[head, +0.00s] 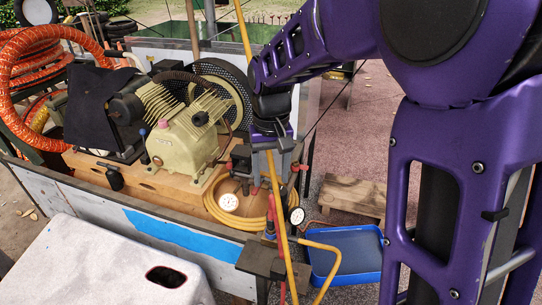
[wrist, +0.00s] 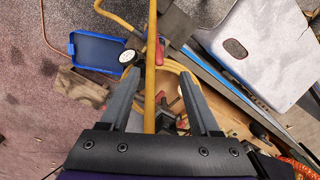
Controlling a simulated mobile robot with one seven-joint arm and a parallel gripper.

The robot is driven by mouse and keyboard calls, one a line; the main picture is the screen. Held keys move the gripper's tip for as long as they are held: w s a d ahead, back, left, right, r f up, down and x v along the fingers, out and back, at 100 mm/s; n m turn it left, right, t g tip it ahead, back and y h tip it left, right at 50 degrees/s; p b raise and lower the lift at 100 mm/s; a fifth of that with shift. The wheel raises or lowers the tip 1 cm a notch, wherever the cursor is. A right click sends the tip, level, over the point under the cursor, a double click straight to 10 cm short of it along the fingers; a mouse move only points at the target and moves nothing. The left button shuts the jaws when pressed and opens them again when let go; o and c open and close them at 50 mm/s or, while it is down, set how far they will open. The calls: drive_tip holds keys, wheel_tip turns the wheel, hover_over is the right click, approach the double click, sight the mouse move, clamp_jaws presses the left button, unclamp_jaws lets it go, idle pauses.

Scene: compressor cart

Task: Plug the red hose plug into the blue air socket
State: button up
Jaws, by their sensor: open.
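My gripper (head: 270,178) points down over the right end of the cart. In the wrist view its two fingers stand apart (wrist: 160,76), with a straight yellow hose or rod passing between or in front of them. A small red part (wrist: 160,50) shows beyond the fingertips, partly behind that yellow line; it may be the red hose plug. In the head view, a small upright fitting with red and blue parts (head: 270,226) stands below the gripper at the cart's corner. I cannot tell plug from socket there. The gripper appears to hold nothing.
A cream compressor (head: 187,135) sits on the cart, with a coiled yellow hose and a white gauge (head: 228,201) beside it. A second gauge (head: 297,216) is near the corner. A blue tray (head: 345,255) and a wooden step (head: 352,195) lie on the ground to the right.

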wheel_tip(320, 180, up, 4)
hover_over(271, 209)
idle(0.3)
drive_tip(key=shift+f, duration=0.3)
drive_tip(key=c, duration=0.4)
wheel_tip(271, 209, down, 5)
drive_tip(key=n+b, duration=0.2)
drive_tip(key=n, duration=0.2)
drive_tip(key=shift+f, duration=0.2)
clamp_jaws()
drive_tip(key=shift+f+b, duration=0.3)
drive_tip(key=shift+n, duration=0.3)
drive_tip(key=shift+f+b, duration=2.4)
drive_tip(key=shift+f, duration=0.6)
